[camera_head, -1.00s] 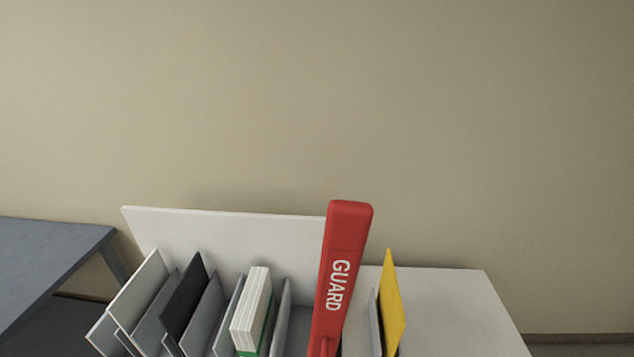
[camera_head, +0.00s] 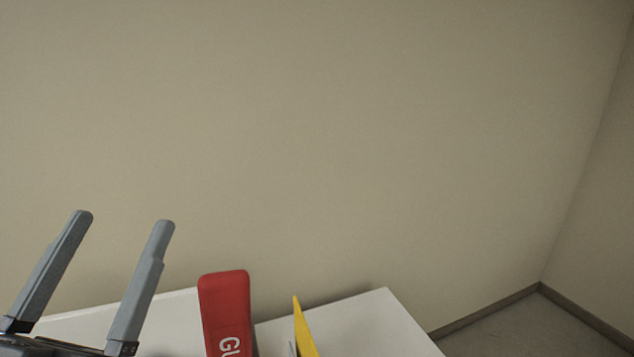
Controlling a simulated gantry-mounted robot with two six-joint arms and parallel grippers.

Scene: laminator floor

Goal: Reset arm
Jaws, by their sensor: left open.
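My left gripper (camera_head: 124,222) is at the lower left of the head view. Its two grey fingers point up and stand wide apart, with nothing between them. It is to the left of the red guard bar (camera_head: 225,310), apart from it in the picture. My right gripper is not in view.
The red bar carries white lettering, partly cut off by the bottom edge. A yellow panel (camera_head: 305,332) stands to its right. A white table top (camera_head: 365,318) lies behind and right. A beige wall (camera_head: 330,150) fills the back, with bare floor (camera_head: 515,330) at lower right.

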